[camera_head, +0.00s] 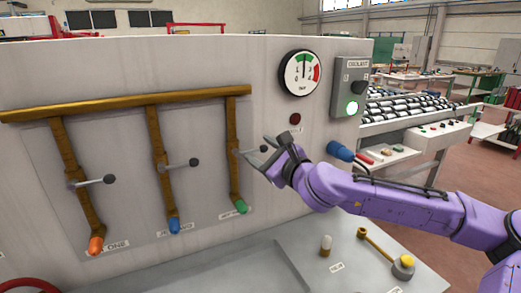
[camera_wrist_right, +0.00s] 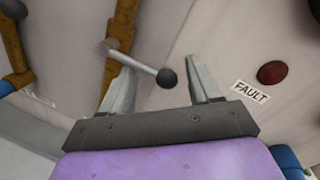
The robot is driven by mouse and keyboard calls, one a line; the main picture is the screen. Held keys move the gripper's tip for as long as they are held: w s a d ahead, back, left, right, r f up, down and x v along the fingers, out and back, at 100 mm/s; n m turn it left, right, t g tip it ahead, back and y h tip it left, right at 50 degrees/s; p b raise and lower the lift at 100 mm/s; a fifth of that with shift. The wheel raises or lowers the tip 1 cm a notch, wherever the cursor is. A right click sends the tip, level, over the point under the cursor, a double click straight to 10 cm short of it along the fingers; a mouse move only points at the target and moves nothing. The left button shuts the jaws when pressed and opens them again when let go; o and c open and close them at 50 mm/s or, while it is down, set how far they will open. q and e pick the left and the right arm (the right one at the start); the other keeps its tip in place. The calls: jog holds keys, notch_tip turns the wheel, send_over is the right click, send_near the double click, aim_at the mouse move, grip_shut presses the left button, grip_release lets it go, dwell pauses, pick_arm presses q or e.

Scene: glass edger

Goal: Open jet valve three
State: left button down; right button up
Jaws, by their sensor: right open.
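Jet valve three is the rightmost brass pipe (camera_head: 232,150) on the grey panel, with a green nozzle (camera_head: 241,207) and a partly hidden label below. Its lever (camera_head: 246,151) sticks out sideways to the right, across the pipe. My right gripper (camera_head: 264,151) is open at the lever's free end. In the right wrist view, the lever's dark ball knob (camera_wrist_right: 167,78) shows between the two open fingers (camera_wrist_right: 160,66), apart from both as far as I can see. My left gripper is not in view.
Valve two's lever (camera_head: 181,165) and valve one's lever (camera_head: 92,182) stand to the left, also sideways. A pressure gauge (camera_head: 300,75), a red fault lamp (camera_head: 295,118) and a coolant box (camera_head: 349,85) with a lit green button are on the right. A sloped desk (camera_head: 285,262) lies below.

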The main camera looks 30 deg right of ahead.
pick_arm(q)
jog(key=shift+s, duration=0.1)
pick_arm(e)
jog(key=shift+w, duration=0.25)
grip_shut()
